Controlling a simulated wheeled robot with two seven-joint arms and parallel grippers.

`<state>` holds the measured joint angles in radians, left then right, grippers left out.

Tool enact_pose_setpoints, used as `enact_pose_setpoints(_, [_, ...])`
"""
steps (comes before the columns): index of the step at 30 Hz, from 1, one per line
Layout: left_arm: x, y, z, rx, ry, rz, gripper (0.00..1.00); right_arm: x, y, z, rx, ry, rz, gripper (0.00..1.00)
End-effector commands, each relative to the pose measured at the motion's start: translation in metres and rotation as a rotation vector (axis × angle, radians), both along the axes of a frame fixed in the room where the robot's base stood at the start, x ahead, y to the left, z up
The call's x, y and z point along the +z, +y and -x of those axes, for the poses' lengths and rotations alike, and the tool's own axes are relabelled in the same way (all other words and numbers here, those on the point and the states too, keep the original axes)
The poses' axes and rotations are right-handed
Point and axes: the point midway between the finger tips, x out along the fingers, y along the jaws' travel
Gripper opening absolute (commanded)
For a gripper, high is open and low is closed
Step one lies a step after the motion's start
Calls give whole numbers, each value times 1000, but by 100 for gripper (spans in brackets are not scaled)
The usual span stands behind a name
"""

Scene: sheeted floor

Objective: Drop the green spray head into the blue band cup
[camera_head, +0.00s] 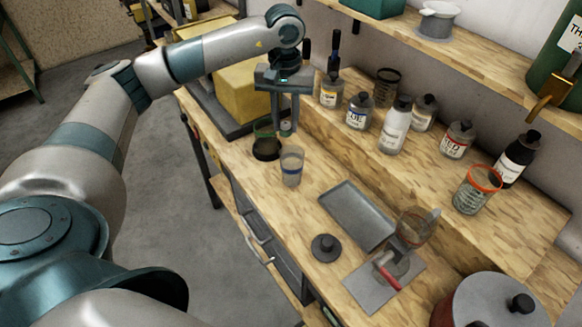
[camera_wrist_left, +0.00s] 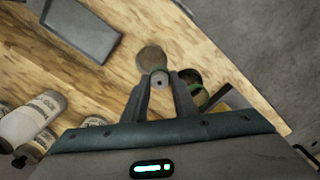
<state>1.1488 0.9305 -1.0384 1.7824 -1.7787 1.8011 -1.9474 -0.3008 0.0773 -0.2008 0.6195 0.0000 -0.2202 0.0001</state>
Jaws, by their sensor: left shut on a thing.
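My left gripper (camera_head: 285,122) points down over the workbench and is shut on a small round grey piece, seen end-on in the left wrist view (camera_wrist_left: 159,78). I take it for the spray head; its green colour is barely visible. A clear cup with a bluish-grey upper part (camera_head: 291,168), likely the blue band cup, stands upright just below and in front of the gripper. In the wrist view this cup (camera_wrist_left: 151,57) shows just beyond the held piece. The piece is above the cup, apart from it in the head view. My right gripper is not in view.
A dark cup with a green band (camera_head: 266,146) stands close left of the clear cup. An orange-rimmed cup (camera_head: 474,192) stands right, on the raised shelf with several bottles. A grey tray (camera_head: 357,215) and black lid (camera_head: 326,247) lie in front. A yellow block (camera_head: 242,92) is behind.

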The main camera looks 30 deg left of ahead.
Motion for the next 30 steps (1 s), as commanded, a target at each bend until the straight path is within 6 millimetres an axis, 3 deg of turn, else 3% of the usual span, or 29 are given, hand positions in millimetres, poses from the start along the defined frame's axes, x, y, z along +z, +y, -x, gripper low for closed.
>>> enact_pose_setpoints(7, [-19,0,0,0,0,0,2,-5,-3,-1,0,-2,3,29])
enact_pose_setpoints(18, [-22,0,0,0,0,0,2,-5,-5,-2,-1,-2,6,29])
enact_pose_setpoints(19, [-22,0,0,0,0,0,27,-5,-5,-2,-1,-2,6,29])
enact_pose_setpoints(21, [-22,0,0,0,-1,0,44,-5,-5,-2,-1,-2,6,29])
enact_pose_setpoints(30, [-22,0,0,0,-1,0,47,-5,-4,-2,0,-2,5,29])
